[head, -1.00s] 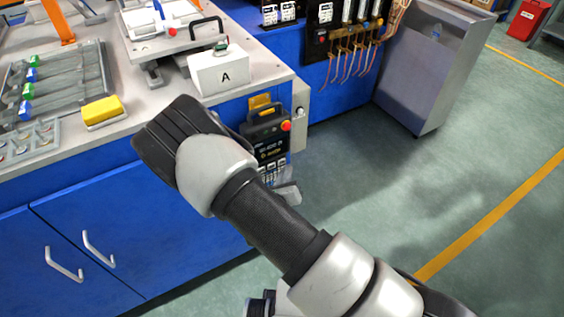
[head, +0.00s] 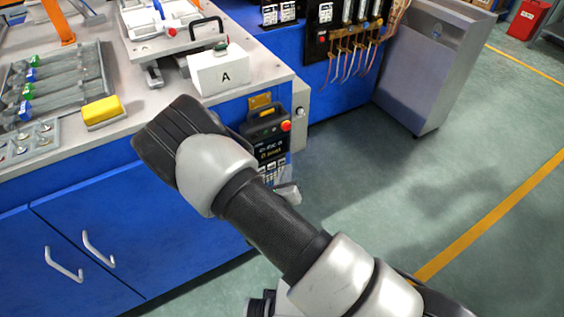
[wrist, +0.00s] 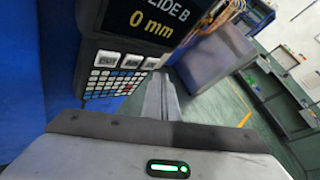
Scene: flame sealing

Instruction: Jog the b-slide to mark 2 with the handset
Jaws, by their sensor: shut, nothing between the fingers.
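The handset (head: 266,135) is a dark pendant with a red button, hanging on the blue bench front below the worktop corner. In the wrist view its screen (wrist: 143,24) is cut off at the top and reads "LIDE B" and "0 mm". Below are three light keys and a keypad (wrist: 108,84) of small white, blue and red keys. My gripper (wrist: 160,82) is shut and empty, its fingers in front of and right of the keypad, apparently not touching it. In the head view my arm hides most of it. I cannot identify the b-slide or mark 2.
Blue doors with handles (head: 64,264) are below. A grey cabinet (head: 432,65) stands behind on the right. Green floor right of the bench is open.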

